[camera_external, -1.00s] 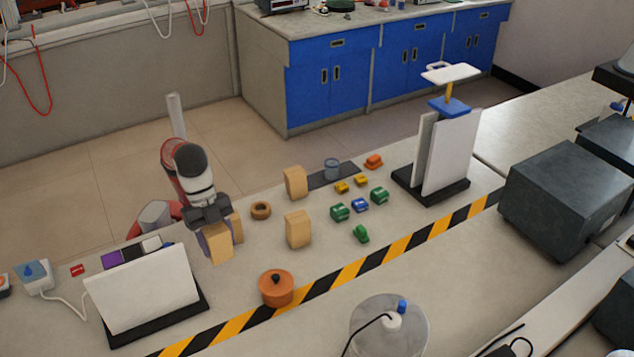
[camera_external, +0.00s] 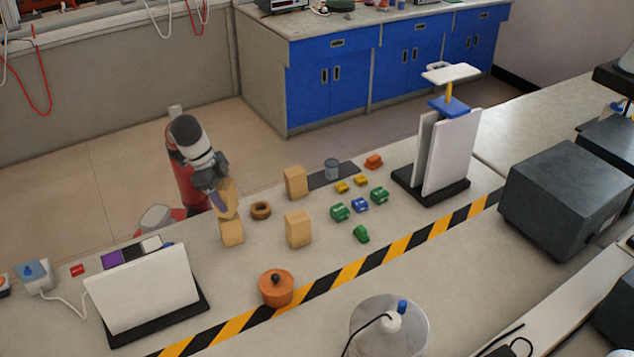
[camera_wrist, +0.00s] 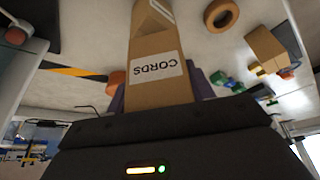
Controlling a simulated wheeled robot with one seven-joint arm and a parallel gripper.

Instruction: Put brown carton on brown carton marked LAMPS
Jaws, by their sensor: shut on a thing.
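My gripper (camera_external: 219,198) is shut on a brown carton (camera_external: 229,197), which is held raised and slightly tilted. In the wrist view this held carton (camera_wrist: 157,92) has a white label reading CORDS, between purple fingers. Another brown carton (camera_external: 231,234) stands on the table just below it in the external view. In the wrist view a carton with a partly visible white label (camera_wrist: 150,18) shows beyond the held one. I cannot read LAMPS on any carton, nor tell whether the two cartons touch.
Two more brown cartons (camera_external: 295,182) (camera_external: 298,229) stand to the right, with a brown ring (camera_external: 261,210) between. An orange lidded pot (camera_external: 276,288) stands in front. Small coloured blocks (camera_external: 360,205) lie further right. A white panel (camera_external: 145,292) stands front left.

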